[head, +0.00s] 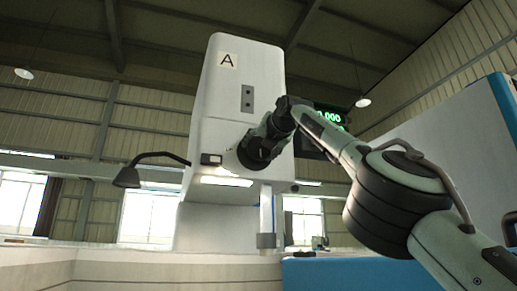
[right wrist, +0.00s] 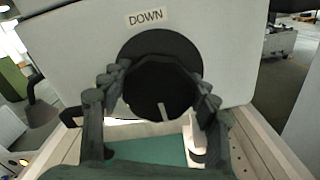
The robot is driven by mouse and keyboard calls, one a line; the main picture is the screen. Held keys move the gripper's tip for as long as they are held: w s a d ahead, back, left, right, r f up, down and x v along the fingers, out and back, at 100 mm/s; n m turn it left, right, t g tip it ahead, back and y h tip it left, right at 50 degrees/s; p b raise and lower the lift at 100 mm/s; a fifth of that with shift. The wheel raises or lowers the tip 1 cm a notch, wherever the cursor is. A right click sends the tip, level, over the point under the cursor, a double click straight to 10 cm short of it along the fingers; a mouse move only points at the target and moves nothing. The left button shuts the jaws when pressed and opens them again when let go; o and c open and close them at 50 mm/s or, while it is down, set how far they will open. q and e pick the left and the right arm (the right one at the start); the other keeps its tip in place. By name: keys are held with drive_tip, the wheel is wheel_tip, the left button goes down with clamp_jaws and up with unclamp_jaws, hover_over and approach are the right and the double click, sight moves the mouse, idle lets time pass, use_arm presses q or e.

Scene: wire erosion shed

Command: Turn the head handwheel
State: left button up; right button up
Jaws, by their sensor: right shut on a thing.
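The head handwheel (right wrist: 155,82) is a black faceted knob in front of a round dark plate, with a short pale mark (right wrist: 162,112) near its lower edge in the right wrist view. A "DOWN" label (right wrist: 145,18) is on the pale housing above it. In the head view the handwheel (head: 245,158) shows low on the front of the white machine head (head: 222,90), partly hidden by my gripper. My right gripper (head: 263,142) is shut on it, with fingers on its left and right sides in the right wrist view. My left gripper is not in view.
A display with green digits (head: 328,117) stands behind my right arm. A dark lamp on a bent arm (head: 127,178) is left of the machine head. A vertical pale column (head: 266,212) hangs below the head. A blue-edged cabinet (head: 450,130) is at the right.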

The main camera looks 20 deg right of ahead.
drive_tip(key=m, duration=0.3)
drive_tip(key=shift+d+r+m, duration=0.1)
drive_tip(key=shift+m, duration=0.9)
drive_tip(key=o, duration=1.2)
